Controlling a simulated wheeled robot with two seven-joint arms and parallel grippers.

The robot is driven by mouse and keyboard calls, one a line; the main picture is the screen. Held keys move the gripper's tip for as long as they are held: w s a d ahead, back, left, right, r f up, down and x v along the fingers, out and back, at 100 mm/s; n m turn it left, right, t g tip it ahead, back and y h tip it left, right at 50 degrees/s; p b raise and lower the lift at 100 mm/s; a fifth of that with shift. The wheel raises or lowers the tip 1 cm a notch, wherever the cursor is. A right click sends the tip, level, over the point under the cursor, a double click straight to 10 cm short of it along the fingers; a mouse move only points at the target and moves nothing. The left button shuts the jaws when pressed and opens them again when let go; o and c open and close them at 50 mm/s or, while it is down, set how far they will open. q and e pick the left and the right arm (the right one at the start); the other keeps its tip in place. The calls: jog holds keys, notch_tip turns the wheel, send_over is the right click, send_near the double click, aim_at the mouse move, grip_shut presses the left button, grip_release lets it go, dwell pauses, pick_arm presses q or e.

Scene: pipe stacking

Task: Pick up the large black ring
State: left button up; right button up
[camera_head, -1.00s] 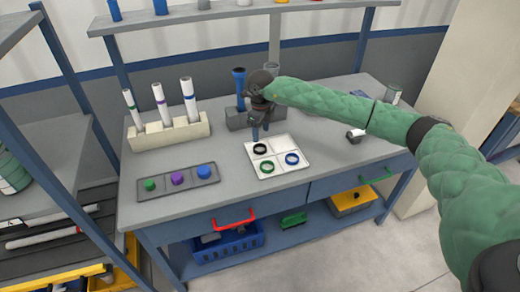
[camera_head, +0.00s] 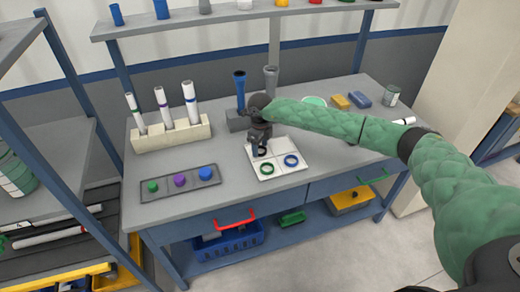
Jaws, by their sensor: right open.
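The black ring (camera_head: 263,153) lies in the back left cell of the white tray (camera_head: 296,167) on the workbench. My right gripper (camera_head: 259,149) points down right over it, its fingertips open and low, partly hiding the ring. I cannot tell whether the fingers touch the ring. A green ring (camera_head: 267,168) lies in the front left cell, and a blue ring (camera_head: 291,160) lies in the front right cell. My left gripper is not in view.
A cream rack (camera_head: 171,134) with white tubes stands at the back left. A grey holder (camera_head: 180,184) with green, purple and blue knobs lies at the front left. A blue pipe (camera_head: 240,88) and a grey pipe (camera_head: 271,80) stand behind the gripper. A shelf is overhead.

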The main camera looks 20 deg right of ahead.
jog(key=shift+f, duration=0.25)
jog(key=c, duration=0.7)
jog(key=shift+c, duration=0.2)
jog(key=shift+r, duration=0.2)
